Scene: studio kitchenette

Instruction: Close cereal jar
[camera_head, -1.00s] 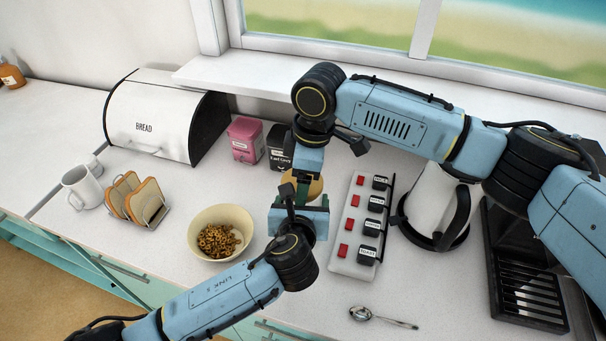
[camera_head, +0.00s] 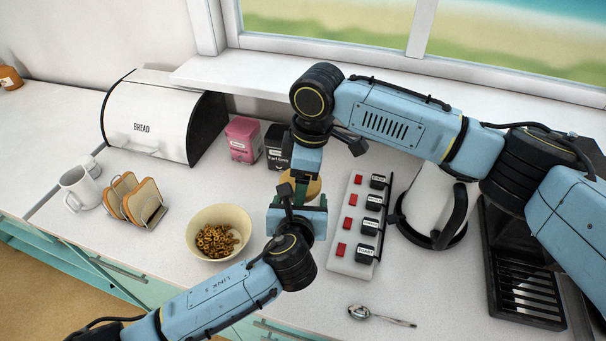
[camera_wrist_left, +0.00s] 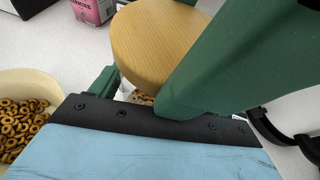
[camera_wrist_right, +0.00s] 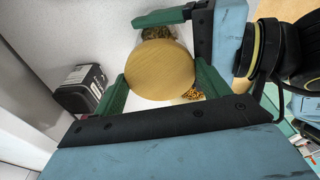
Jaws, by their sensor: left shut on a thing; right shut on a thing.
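The round wooden lid (camera_head: 314,187) of the cereal jar shows between my two grippers in the head view. It also shows in the left wrist view (camera_wrist_left: 152,48) and the right wrist view (camera_wrist_right: 160,70). My right gripper (camera_head: 303,180) comes from above and is shut on the lid. The clear cereal jar (camera_wrist_right: 192,94) is under the lid, with cereal visible around the lid's edge. My left gripper (camera_head: 299,207) is shut on the jar from the front. The grippers hide most of the jar, and I cannot tell whether the lid sits fully on it.
A cereal bowl (camera_head: 246,222) stands left of the grippers. A power strip (camera_head: 340,257) lies close on the right, with a white pitcher (camera_head: 428,205) beyond. Pink (camera_head: 242,140) and black (camera_head: 276,152) tins stand behind. A spoon (camera_head: 380,317) lies on bare counter at front right.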

